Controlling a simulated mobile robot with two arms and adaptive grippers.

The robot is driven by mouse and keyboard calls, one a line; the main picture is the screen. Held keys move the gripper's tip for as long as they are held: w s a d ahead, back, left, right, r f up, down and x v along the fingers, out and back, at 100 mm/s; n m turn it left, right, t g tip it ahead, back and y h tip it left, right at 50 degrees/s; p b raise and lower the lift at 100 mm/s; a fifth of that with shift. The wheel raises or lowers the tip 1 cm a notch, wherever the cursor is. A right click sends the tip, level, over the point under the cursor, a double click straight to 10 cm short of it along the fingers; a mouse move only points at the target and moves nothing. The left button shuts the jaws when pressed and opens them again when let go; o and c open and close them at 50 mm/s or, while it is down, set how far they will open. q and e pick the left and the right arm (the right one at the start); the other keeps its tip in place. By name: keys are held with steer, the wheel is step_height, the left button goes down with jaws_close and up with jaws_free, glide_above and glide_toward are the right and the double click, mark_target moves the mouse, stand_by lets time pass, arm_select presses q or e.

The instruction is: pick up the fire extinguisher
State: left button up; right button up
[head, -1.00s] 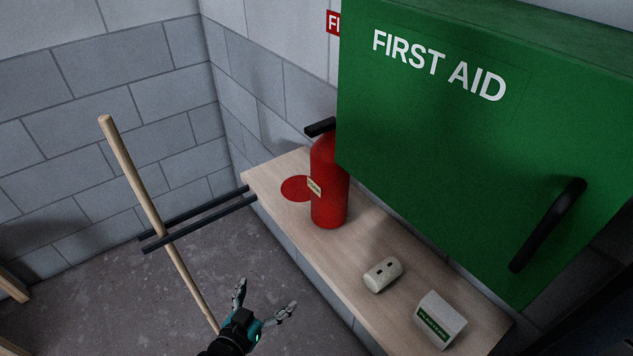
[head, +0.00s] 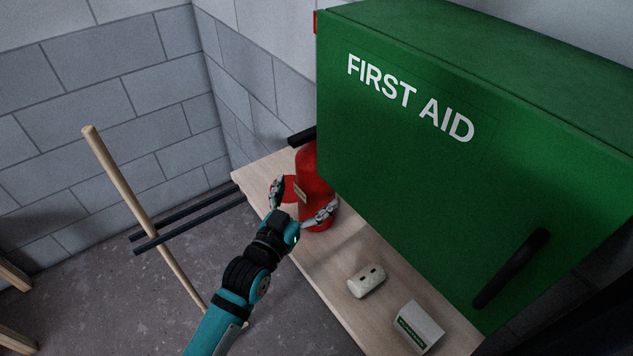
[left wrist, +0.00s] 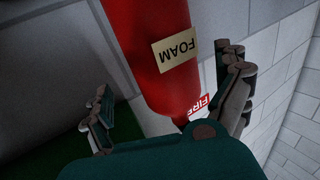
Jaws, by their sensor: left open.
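The red fire extinguisher (head: 316,172) stands upright on the wooden shelf (head: 342,254), partly behind the green cabinet's left edge. Its black top handle (head: 301,135) shows in the head view. My left gripper (head: 298,204) is open at the extinguisher's lower body, one finger on its left side and one across its front right. In the left wrist view the extinguisher (left wrist: 158,60), with a FOAM label, lies between the spread fingers (left wrist: 170,112). I cannot tell whether the fingers touch it. My right gripper is not in view.
The green first aid cabinet (head: 420,150) overhangs the shelf close on the right. A pale socket-like block (head: 366,281) and a small white box (head: 418,327) lie on the shelf. A wooden pole (head: 130,190) leans by two dark bars (head: 190,222) on the left.

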arm_select(q)
steer(key=shift+w+d, duration=0.2)
steer(key=shift+w, duration=0.3)
steer(key=p+x, duration=0.1)
steer(key=x, duration=0.3)
steer(key=shift+w+p, duration=0.3)
steer(key=shift+p, duration=0.1)
steer(key=shift+w+f, duration=0.1)
steer(key=shift+w, duration=0.1)
steer(key=shift+c, duration=0.3)
steer(key=c, duration=1.4)
steer(key=shift+r, duration=0.35)
steer(key=shift+c, duration=0.2)
steer(key=shift+w, duration=0.1)
